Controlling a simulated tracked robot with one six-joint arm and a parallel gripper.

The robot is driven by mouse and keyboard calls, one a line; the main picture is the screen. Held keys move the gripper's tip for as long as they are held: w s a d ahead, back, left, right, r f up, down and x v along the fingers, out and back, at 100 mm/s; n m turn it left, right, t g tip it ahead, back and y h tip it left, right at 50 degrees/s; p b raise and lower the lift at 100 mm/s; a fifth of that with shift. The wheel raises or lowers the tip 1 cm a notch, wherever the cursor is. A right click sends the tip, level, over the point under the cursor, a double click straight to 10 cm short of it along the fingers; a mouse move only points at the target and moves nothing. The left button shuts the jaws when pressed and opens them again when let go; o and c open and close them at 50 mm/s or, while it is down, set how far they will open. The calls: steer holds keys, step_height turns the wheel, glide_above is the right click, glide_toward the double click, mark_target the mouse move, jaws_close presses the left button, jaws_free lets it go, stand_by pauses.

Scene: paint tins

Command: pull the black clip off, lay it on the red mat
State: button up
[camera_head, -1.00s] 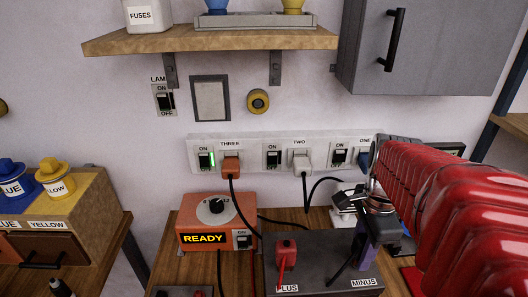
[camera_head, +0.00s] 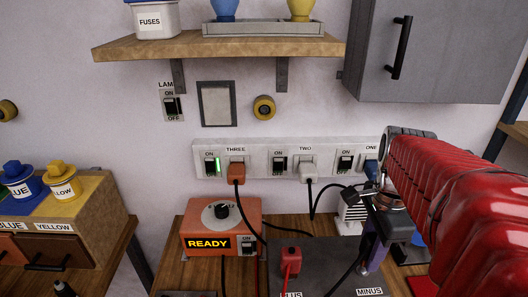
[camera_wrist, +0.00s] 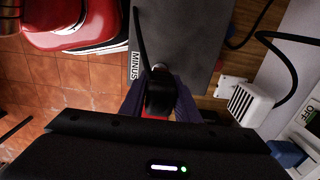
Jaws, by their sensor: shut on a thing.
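My gripper (camera_head: 371,252) is at the right end of the dark grey box, beside the MINUS label (camera_head: 370,291). Its purplish fingers (camera_wrist: 183,103) are shut on the black clip (camera_wrist: 157,92), which has a black lead running from it across the grey box (camera_wrist: 180,35). A small metal part (camera_wrist: 160,66) shows beside the clip; I cannot tell whether the clip still touches its post. A red patch (camera_head: 421,286), likely the red mat, shows right of the box, mostly hidden by my arm.
A red clip (camera_head: 290,261) is at the PLUS end of the box. An orange unit (camera_head: 221,228) reading READY stands behind to the left. A white vented block (camera_head: 350,218) and black cables lie behind my gripper. A socket strip (camera_head: 260,162) runs along the wall.

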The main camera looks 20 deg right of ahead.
steer(key=shift+r, duration=0.2)
stand_by(0.3)
steer(key=shift+r, duration=1.9)
steer(key=shift+d+f, duration=0.1)
steer(key=shift+d, duration=0.05)
steer(key=s+d+f, duration=0.3)
steer(key=d+f, duration=0.1)
steer(key=d, duration=0.6)
steer(key=s+d+f, duration=0.3)
steer(key=d+f, duration=0.2)
steer(key=d, duration=0.6)
steer(key=s+d+f, duration=0.3)
steer(key=d+f, duration=0.2)
steer(key=d, duration=0.6)
steer(key=shift+s+f, duration=0.15)
steer(key=shift+s, duration=0.05)
stand_by(1.4)
steer(key=shift+d+f, duration=0.1)
stand_by(0.3)
